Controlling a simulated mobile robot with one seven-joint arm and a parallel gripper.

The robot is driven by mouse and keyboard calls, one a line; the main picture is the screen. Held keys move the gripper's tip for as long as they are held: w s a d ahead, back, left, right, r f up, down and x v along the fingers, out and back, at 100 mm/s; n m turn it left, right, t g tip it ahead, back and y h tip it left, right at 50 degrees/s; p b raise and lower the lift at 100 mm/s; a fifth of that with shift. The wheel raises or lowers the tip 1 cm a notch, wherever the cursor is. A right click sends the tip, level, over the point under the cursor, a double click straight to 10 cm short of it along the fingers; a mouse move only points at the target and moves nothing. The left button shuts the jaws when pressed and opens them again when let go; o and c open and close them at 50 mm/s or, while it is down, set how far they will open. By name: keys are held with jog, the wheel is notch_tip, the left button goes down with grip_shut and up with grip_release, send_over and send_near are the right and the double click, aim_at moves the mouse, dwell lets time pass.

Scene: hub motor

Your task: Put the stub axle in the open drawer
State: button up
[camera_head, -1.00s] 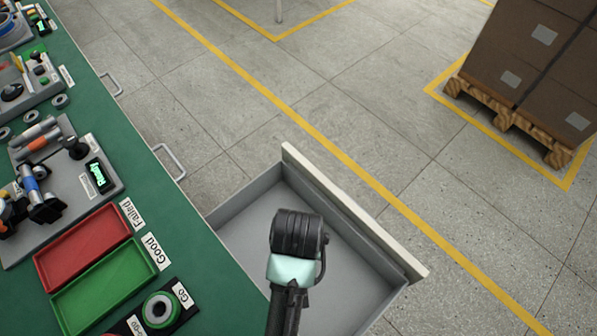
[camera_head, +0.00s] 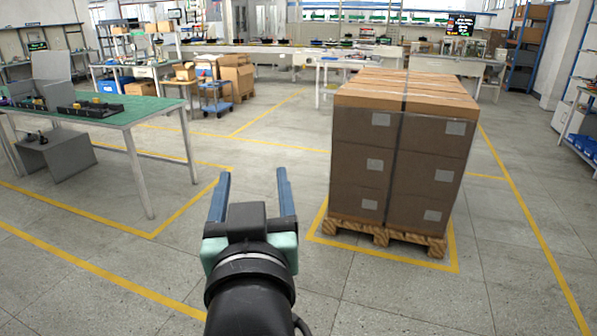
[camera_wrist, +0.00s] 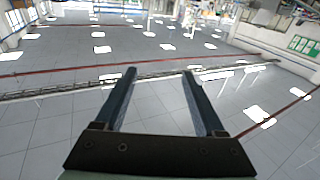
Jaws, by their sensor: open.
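My gripper (camera_head: 254,178) is raised in front of me in the head view, with its two blue fingers spread apart and nothing between them. In the wrist view, my gripper (camera_wrist: 160,72) also shows open and empty, with the ceiling and its lights beyond the fingers. No stub axle and no open drawer show in either current view.
A tall stack of brown boxes (camera_head: 400,150) on a wooden pallet (camera_head: 385,236) stands right of my gripper. A green-topped table (camera_head: 110,110) stands at the left. Open floor with yellow lines (camera_head: 185,210) lies between. Further benches and a blue cart (camera_head: 215,100) stand behind.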

jog(key=s+d+r+t, duration=0.1)
jog(key=s+r+t, duration=0.2)
jog(key=r, duration=0.4)
jog(key=s+d+r+m+t+h, duration=0.1)
jog(key=s+d+r+t, duration=0.1)
jog(key=s+r, duration=0.3)
jog(key=s+d+r+t+h, duration=0.1)
jog(key=s+d+r+t, duration=0.1)
jog(key=r, duration=0.8)
jog(key=shift+s+d+m+t, duration=0.2)
jog(key=shift+s+m+t, duration=0.1)
jog(key=shift+s+t, duration=0.65)
